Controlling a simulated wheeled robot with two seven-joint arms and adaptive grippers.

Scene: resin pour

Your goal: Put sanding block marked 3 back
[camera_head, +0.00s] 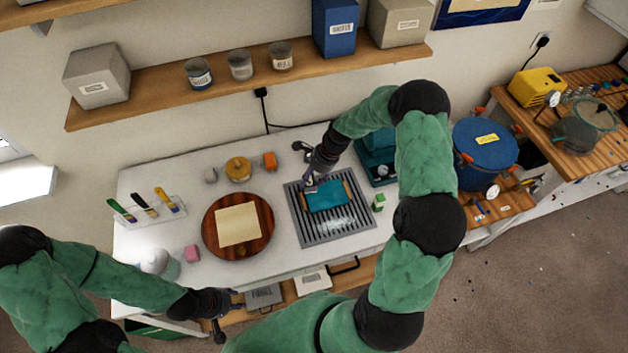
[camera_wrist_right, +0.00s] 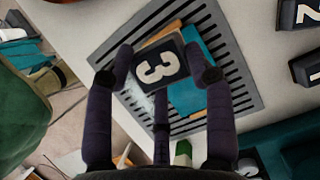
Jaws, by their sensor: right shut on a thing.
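The sanding block marked 3 (camera_wrist_right: 158,65) is dark with a white numeral and sits between the fingers of my right gripper (camera_wrist_right: 160,72) in the right wrist view. My right gripper (camera_head: 311,186) is shut on it, over the upper left part of the slotted grey rack (camera_head: 350,234). In the head view the block is mostly hidden by the gripper. Two dark blocks, marked 2 (camera_wrist_right: 300,12) and 1 (camera_wrist_right: 306,68), lie at the right of the wrist view. My left gripper (camera_head: 228,308) is at the table's front edge, its fingers apart and empty.
A teal piece with wooden edges (camera_head: 328,196) lies on the rack. A round brown board (camera_head: 210,237) with a tan sheet is to its left. A small green block (camera_head: 378,202) and a teal device (camera_head: 376,165) stand to the right. A shelf (camera_head: 160,101) runs above.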

